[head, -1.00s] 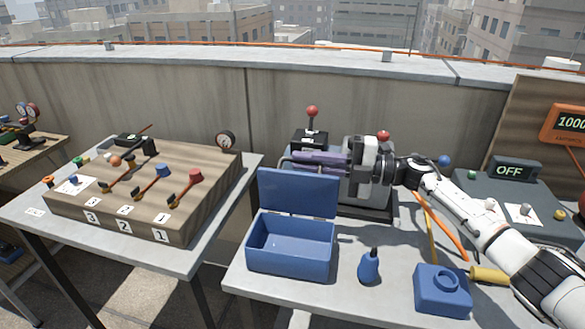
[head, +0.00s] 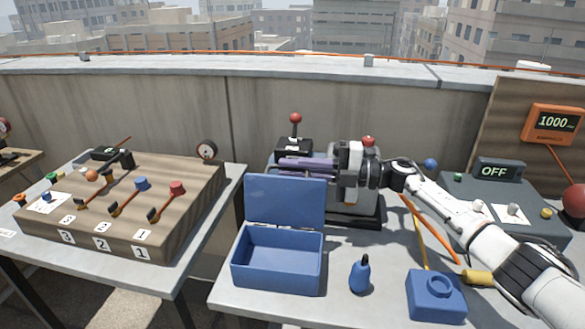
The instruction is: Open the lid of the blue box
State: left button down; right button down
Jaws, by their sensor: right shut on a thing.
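The blue box (head: 277,268) stands on the right-hand table with its inside showing and empty. Its lid (head: 284,202) stands raised, roughly upright, along the back edge. My right gripper (head: 290,168) reaches in from the right, its purple fingers pointing left along the lid's top edge. It is shut on the lid at that edge; the exact contact is hard to see. My left gripper is not in view.
A grey machine with a red-knobbed lever (head: 295,133) is behind the lid. A wooden lever panel (head: 128,200) is on the left table.

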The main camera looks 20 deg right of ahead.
jog(key=shift+f, duration=0.2)
jog(key=c, duration=1.9)
grip_release()
jog(key=shift+r, duration=0.1)
jog(key=shift+o, duration=0.2)
jog(key=b+v, duration=0.1)
jog(key=v, duration=0.9)
jog(key=shift+d+b, duration=0.15)
jog(key=shift+b, duration=0.2)
